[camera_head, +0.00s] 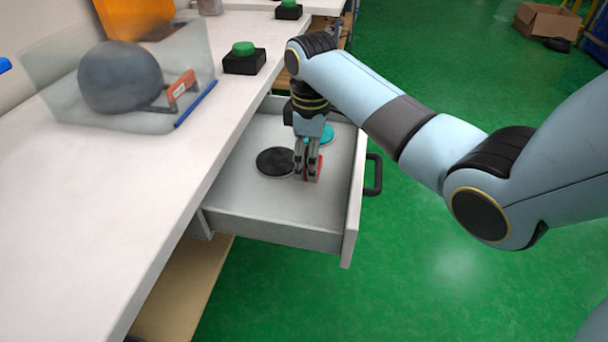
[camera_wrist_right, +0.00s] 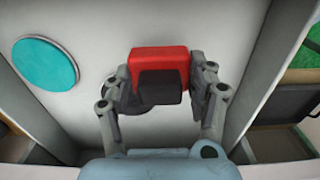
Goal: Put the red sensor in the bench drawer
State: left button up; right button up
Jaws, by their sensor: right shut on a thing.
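The red sensor (camera_wrist_right: 160,62), a red block with a dark face, is between the fingers of my right gripper (camera_wrist_right: 162,85) in the right wrist view. In the head view my right gripper (camera_head: 308,170) points down inside the open bench drawer (camera_head: 255,205), and a bit of the red sensor (camera_head: 318,168) shows at its fingertips. The gripper is shut on the sensor. I cannot tell whether the sensor touches the drawer floor. My left gripper is not in view.
A black disc (camera_head: 275,162) and a teal disc (camera_head: 327,135) lie in the drawer near the gripper. The drawer's dark handle (camera_head: 374,174) is on its right front. On the white bench (camera_head: 110,190) stand a transparent case with a grey ball (camera_head: 120,77) and a green button box (camera_head: 244,60).

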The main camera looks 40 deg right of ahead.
notch_tip(320, 180, down, 5)
jog(key=shift+r+b, duration=0.2)
jog(key=shift+b, duration=0.4)
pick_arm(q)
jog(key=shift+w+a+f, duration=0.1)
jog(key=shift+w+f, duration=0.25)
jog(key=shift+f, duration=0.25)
pick_arm(e)
jog(key=shift+w+r, duration=0.1)
jog(key=o, duration=1.2)
jog(key=shift+o, duration=0.2)
notch_tip(320, 180, up, 12)
jog(key=p, duration=0.3)
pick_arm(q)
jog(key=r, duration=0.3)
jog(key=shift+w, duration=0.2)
